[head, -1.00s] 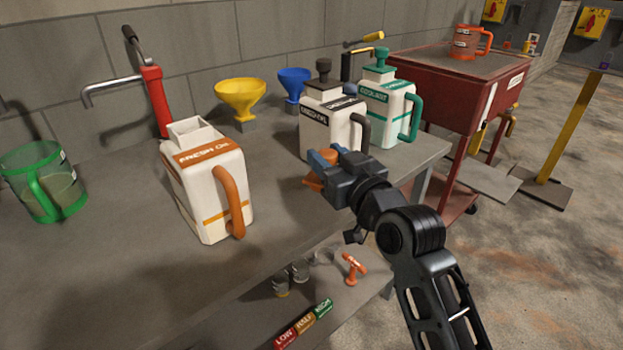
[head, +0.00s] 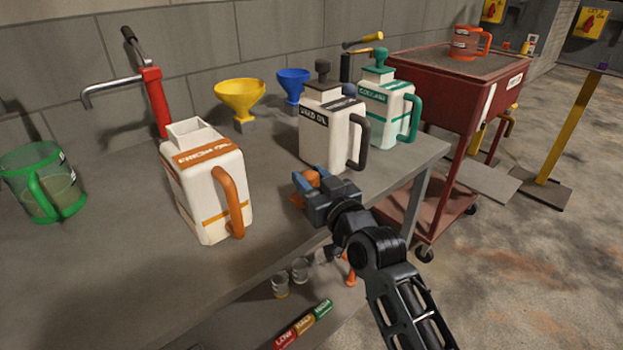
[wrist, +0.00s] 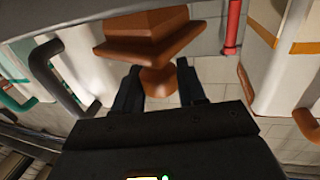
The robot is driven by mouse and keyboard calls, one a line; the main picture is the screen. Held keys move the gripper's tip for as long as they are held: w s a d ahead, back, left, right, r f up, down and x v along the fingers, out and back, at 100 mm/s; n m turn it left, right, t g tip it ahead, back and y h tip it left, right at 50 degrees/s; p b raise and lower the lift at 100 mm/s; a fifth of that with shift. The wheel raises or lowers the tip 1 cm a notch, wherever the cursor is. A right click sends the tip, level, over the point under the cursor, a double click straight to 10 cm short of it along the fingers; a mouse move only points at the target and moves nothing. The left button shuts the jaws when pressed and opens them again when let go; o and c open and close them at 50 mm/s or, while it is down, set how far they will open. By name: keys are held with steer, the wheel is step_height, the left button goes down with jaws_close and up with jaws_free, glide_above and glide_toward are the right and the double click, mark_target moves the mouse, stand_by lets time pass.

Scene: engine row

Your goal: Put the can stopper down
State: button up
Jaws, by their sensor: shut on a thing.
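The orange can stopper (head: 311,177) is held in my gripper (head: 305,185), whose jaws are shut on it. In the wrist view the stopper (wrist: 146,40) has a wide stepped base and a rounded knob between the two fingers (wrist: 160,88). In the head view it is low over the bench top, between the fresh oil can and the used oil can; I cannot tell whether it touches the bench. The fresh oil can (head: 205,185), white with an orange handle, stands at the left with its square mouth open.
The used oil can (head: 325,140) and the coolant can (head: 375,105) stand behind my gripper. Yellow (head: 240,97) and blue (head: 293,85) funnels stand near the wall. A green jug (head: 45,185) is at the left. The bench's front middle (head: 225,268) is clear.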

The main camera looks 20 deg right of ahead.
steer(key=o, duration=1.1)
steer(key=shift+f, duration=0.15)
steer(key=shift+r, duration=0.2)
steer(key=s, duration=0.8)
steer(key=s+d+b, duration=0.1)
steer(key=s, duration=0.3)
